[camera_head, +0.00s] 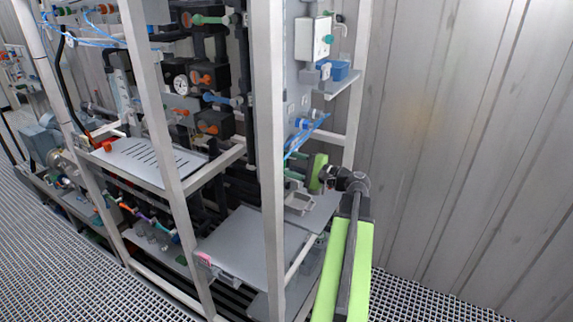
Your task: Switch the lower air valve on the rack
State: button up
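The rack (271,150) fills the middle of the view. Its right-hand side panel carries small blue fittings (303,124) with thin blue air tubes, and green parts (293,176) lower down. I cannot tell which of these is the lower air valve or how it is set. My green and black arm (340,265) reaches up from the bottom, right of the rack's front post. Its dark joint (347,181) is level with the lower green parts, and a green section lies just left of it. My gripper's fingers cannot be made out there, nor any contact with a valve.
The rack's front post (271,250) stands left of my arm. A grey shelf (250,245) juts out low, and a small shelf with a blue box (335,70) sits above. A corrugated wall (460,130) closes the right side. Grating floor (420,300) is clear at lower right.

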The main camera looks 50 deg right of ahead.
jog(key=shift+n, duration=0.9)
jog(key=shift+f, duration=0.1)
jog(key=o, duration=1.4)
jog(key=shift+c, duration=0.2)
jog(key=shift+s, duration=0.1)
jog(key=v, duration=1.7)
jog(key=shift+s, duration=0.15)
